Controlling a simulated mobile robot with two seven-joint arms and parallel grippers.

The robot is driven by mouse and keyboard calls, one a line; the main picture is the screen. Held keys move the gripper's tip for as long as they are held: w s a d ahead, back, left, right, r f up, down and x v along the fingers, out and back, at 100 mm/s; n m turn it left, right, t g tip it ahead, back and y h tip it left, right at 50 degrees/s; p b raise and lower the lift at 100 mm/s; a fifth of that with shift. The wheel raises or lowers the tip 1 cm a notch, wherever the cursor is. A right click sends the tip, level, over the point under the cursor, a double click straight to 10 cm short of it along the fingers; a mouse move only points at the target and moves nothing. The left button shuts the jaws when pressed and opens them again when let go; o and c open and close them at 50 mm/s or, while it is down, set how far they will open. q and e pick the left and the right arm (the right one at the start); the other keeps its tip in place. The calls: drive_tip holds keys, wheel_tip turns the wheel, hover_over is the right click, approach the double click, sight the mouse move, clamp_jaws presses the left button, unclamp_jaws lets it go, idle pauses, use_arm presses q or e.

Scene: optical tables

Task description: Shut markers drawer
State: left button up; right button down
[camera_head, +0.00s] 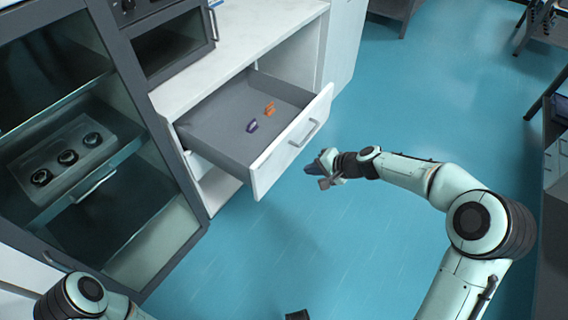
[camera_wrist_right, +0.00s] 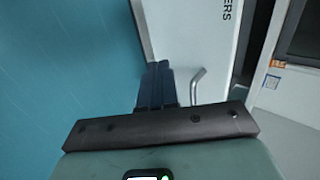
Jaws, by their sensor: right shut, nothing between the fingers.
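The markers drawer (camera_head: 292,142) is pulled out of a white counter in the head view. It has a white front, a grey inside and a bar handle. A purple item (camera_head: 252,126) and an orange item (camera_head: 269,109) lie in it. In the right wrist view the drawer front (camera_wrist_right: 190,35) shows the letters "ERS" and the handle (camera_wrist_right: 196,84). My right gripper (camera_head: 312,171) is shut and empty, in front of the drawer front near the handle. Its dark fingers (camera_wrist_right: 157,85) point toward the front; I cannot tell whether they touch it.
A dark glass-fronted cabinet (camera_head: 60,120) with a tray of round black items stands at the left. The white countertop (camera_head: 255,35) lies above the drawer. Blue floor (camera_head: 410,100) is open to the right of the drawer. Dark furniture stands at the right edge.

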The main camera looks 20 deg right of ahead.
sight(278, 166)
drive_tip(key=shift+w+a+r+p+x, duration=0.15)
drive_tip(key=shift+w+r+x, duration=0.15)
drive_tip(key=shift+x, duration=1.45)
drive_tip(key=shift+w+a+r+p+x, duration=0.1)
drive_tip(key=shift+w+a+r+x, duration=0.2)
drive_tip(key=shift+x, duration=1.5)
drive_tip(key=shift+w+a+r+p+x, duration=0.15)
drive_tip(key=shift+r+x, duration=0.2)
drive_tip(key=shift+x, duration=1.4)
